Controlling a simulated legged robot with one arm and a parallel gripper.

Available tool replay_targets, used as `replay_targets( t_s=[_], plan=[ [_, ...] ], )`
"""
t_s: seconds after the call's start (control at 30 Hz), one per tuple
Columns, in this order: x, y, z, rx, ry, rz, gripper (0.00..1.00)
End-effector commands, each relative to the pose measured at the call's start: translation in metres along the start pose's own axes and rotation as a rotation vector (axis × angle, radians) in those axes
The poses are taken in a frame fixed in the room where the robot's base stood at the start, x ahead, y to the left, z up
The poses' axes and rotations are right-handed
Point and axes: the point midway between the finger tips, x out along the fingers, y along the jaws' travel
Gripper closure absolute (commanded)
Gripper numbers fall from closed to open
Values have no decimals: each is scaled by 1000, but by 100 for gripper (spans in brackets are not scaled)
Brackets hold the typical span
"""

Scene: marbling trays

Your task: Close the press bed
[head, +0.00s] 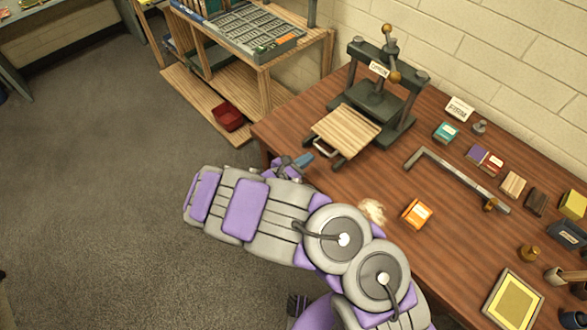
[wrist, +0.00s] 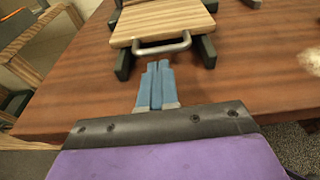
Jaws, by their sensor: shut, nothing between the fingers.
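The dark press (head: 378,95) stands at the far left part of the wooden table. Its wooden bed (head: 346,132) sticks out from the frame toward the table's front edge on dark rails. The bed also fills the top of the wrist view (wrist: 163,21), with a metal handle (wrist: 163,48) on its near side. The handle also shows in the head view (head: 325,149). My gripper (wrist: 157,66) is shut and empty, with its blue fingertips just in front of the handle, near its middle. I cannot tell whether they touch it. In the head view my gripper (head: 303,161) is at the table's front edge.
An orange box (head: 416,213) and a pale fluffy lump (head: 373,211) lie right of the bed. A metal bar (head: 458,178), small boxes and a yellow framed tray (head: 513,300) lie farther right. A wooden shelf (head: 270,72) stands left of the table. The floor at left is clear.

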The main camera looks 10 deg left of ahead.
Motion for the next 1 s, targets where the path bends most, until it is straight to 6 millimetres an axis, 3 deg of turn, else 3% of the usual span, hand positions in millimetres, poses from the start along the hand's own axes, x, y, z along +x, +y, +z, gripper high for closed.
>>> replay_targets(
  t_s=[0.23,0.77,1.0],
  plan=[
    [32,-1,-1,1,-1,-3,100],
    [39,0,1,0,-1,-1,100],
    [58,11,4,8,3,-2,100]
  ],
)
